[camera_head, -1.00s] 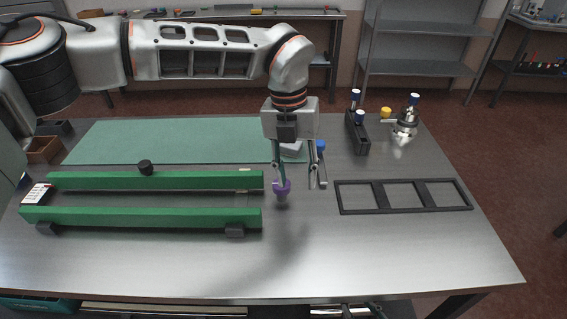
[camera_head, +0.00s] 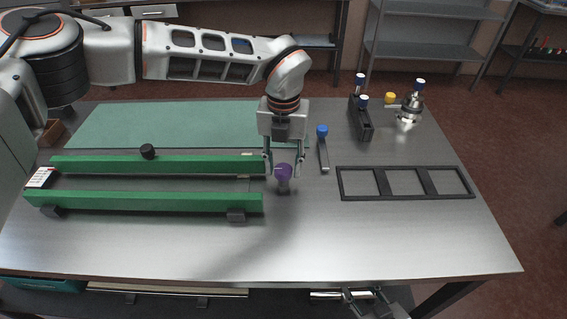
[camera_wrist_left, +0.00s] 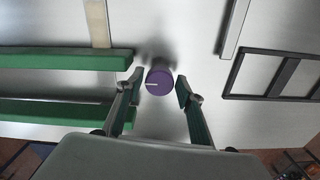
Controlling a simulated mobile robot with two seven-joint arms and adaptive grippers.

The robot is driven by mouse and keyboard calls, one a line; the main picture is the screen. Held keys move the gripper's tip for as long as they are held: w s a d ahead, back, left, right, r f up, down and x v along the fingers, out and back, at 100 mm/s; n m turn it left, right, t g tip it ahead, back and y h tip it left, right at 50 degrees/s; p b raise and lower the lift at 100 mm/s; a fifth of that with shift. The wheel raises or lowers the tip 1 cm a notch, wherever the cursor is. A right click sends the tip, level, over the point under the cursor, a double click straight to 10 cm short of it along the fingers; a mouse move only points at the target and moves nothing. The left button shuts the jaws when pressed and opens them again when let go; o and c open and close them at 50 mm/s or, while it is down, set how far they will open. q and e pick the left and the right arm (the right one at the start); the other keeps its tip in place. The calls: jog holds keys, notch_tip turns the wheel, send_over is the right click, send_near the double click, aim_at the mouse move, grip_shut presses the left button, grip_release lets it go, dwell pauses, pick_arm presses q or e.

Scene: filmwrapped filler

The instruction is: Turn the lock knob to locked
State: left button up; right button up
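The purple lock knob (camera_head: 283,171) stands upright on a short grey post on the metal table, just right of the green rails. In the left wrist view the knob (camera_wrist_left: 160,83) shows from above, round, with a white line pointing left. My left gripper (camera_head: 286,170) is open, pointing down, with one finger on each side of the knob. In the left wrist view a small gap shows between the knob and each fingertip. What I take for my right gripper (camera_head: 368,298) is partly in view below the table's front edge; its finger opening is unclear.
Green rails (camera_head: 150,202) lie left of the knob, with a green mat (camera_head: 150,125) behind. A blue-topped tool (camera_head: 322,132), a black frame (camera_head: 405,197), a dark rack (camera_head: 365,128) and a metal fixture (camera_head: 408,113) are to the right. The table's front is clear.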

pick_arm(q)
jog(key=shift+c, duration=0.4)
jog(key=c, duration=0.7)
jog(key=shift+c, duration=0.2)
jog(key=shift+m, duration=0.8)
jog(key=m, duration=1)
jog(key=shift+s+d+r+m+p, duration=0.1)
jog(key=shift+m+p, duration=0.2)
jog(key=m, duration=0.5)
jog(key=shift+m+p, duration=0.4)
